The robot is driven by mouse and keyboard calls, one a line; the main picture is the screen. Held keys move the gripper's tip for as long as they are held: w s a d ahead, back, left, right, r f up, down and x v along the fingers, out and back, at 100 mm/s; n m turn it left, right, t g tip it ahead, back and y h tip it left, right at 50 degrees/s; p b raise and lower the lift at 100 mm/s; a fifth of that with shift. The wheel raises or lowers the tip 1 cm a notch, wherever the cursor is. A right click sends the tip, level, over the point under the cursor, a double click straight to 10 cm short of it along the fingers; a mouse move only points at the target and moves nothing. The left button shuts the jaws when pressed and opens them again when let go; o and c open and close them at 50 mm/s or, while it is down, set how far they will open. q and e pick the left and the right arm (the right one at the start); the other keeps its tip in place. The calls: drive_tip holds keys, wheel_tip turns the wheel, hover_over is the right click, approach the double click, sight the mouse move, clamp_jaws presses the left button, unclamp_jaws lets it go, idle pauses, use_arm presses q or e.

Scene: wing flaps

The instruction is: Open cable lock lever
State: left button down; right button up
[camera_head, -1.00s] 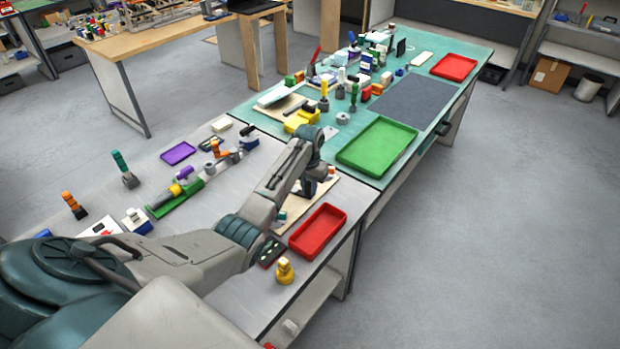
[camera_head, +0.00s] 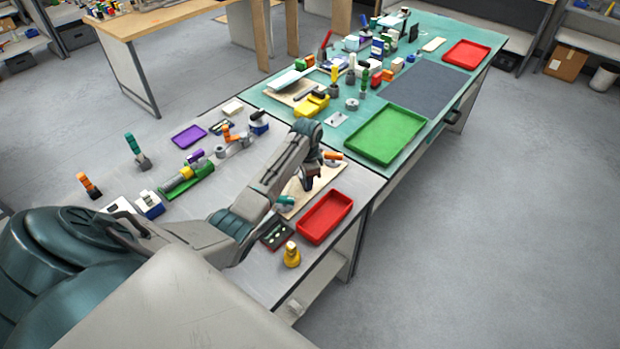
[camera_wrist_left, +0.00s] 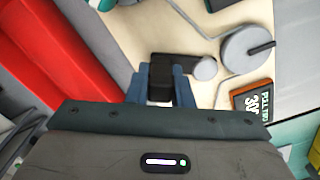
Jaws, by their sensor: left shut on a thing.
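My left gripper (camera_head: 308,184) reaches down over a pale wooden board (camera_head: 325,179) on the grey bench. In the left wrist view my left gripper (camera_wrist_left: 161,88), with blue-grey fingers, is shut on a black lever-like piece (camera_wrist_left: 161,72). A dark arm (camera_wrist_left: 190,66) runs from there to a round grey end (camera_wrist_left: 205,69) on the board. I take this piece for the cable lock lever; the fingers hide part of it. A grey disc (camera_wrist_left: 240,50) with a cable lies beside it. My right gripper is not in view.
A red tray (camera_head: 325,217) lies close beside the board. A teal-handled thing (camera_head: 286,200) and an orange one (camera_head: 333,155) are near the gripper. A small dark tray (camera_head: 277,236) and a yellow piece (camera_head: 291,255) stand nearer the front edge.

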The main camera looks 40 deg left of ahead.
use_arm(q)
drive_tip(key=shift+r, duration=0.15)
drive_tip(key=c, duration=1.3)
unclamp_jaws()
drive_tip(key=shift+r+b, duration=0.3)
drive_tip(key=shift+r, duration=0.2)
wheel_tip(320, 180, up, 9)
drive_tip(key=b, duration=0.3)
drive_tip(key=shift+f, duration=0.1)
drive_tip(key=shift+r, duration=0.5)
